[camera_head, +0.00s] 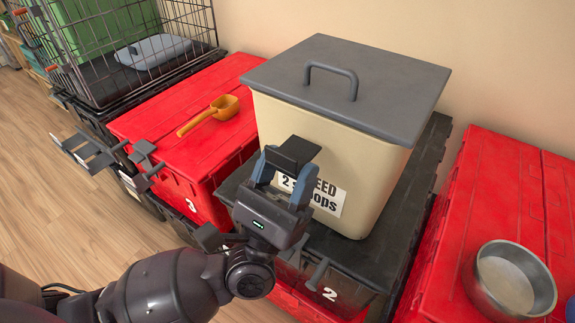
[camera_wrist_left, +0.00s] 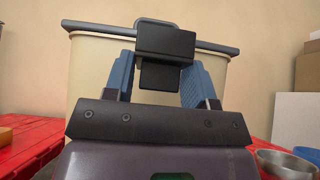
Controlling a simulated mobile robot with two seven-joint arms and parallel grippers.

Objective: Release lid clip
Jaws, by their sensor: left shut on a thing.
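My left gripper (camera_head: 282,176) is in front of the cream bin (camera_head: 375,170), its blue fingers shut on a black clip (camera_head: 295,149). The clip also shows between the fingers in the left wrist view (camera_wrist_left: 165,43). In the head view a strip of bin wall shows between the clip and the lid's front edge, so the clip looks apart from the lid. The grey lid (camera_head: 400,75), with a handle, lies flat on the bin. The gripper and clip hide part of the white label (camera_head: 325,195). My right gripper is not in view.
The bin stands on a black-lidded tote (camera_head: 395,245). An orange scoop (camera_head: 212,114) lies on the red tote (camera_head: 160,115) at left. A metal bowl (camera_head: 510,283) sits on the red tote (camera_head: 500,190) at right. A wire crate (camera_head: 95,60) stands at the back left.

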